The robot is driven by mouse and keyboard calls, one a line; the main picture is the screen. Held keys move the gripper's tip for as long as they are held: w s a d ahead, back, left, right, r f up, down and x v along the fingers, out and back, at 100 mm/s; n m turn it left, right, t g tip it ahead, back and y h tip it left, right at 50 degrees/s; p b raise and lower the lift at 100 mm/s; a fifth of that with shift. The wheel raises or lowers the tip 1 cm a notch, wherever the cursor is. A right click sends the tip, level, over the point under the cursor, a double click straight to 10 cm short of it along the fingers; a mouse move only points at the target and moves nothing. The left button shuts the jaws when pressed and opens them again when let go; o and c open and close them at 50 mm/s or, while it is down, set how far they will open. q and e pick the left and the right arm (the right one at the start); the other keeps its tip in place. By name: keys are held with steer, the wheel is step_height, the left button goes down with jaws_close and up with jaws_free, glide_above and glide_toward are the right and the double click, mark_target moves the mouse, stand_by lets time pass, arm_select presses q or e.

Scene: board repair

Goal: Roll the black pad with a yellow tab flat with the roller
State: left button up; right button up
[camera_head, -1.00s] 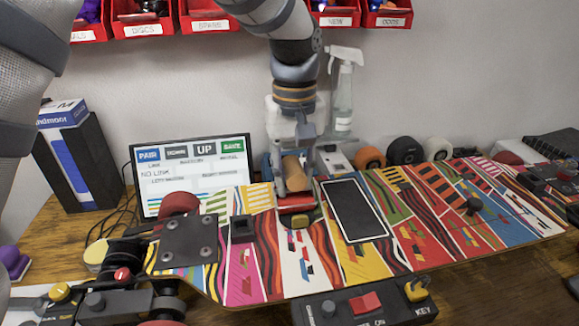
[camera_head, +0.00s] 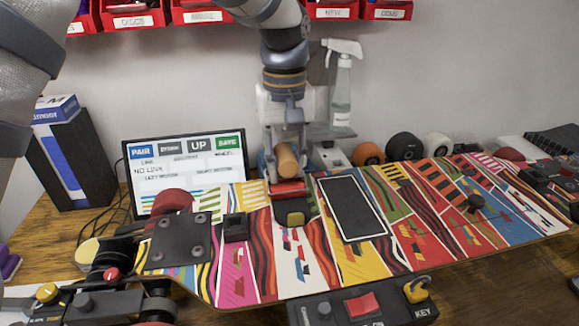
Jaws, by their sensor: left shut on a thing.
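A small black pad with a yellow tab (camera_head: 293,211) lies on the colourful skateboard deck (camera_head: 245,278), left of the deck's middle. Its black face shows, with the yellow tab at its near edge. My left gripper (camera_head: 287,164) is shut on the roller, with its wooden handle (camera_head: 288,160) between the fingers. The roller's red head (camera_head: 288,187) is down at the pad's far edge, and may cover part of it. I cannot tell whether it presses on the pad or the deck. My right gripper is not in view.
A larger black, white-edged panel (camera_head: 352,208) lies on the deck to the right. A screen (camera_head: 185,165) stands behind at left, with wheels (camera_head: 404,147) and a spray bottle (camera_head: 341,95) behind the deck. A control box (camera_head: 360,306) sits in front.

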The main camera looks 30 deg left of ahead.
arm_select(q)
steer(key=shift+w+a, duration=0.35)
steer(key=shift+w, duration=0.1)
steer(key=shift+r+p, duration=0.5)
steer(key=shift+r, duration=3.1)
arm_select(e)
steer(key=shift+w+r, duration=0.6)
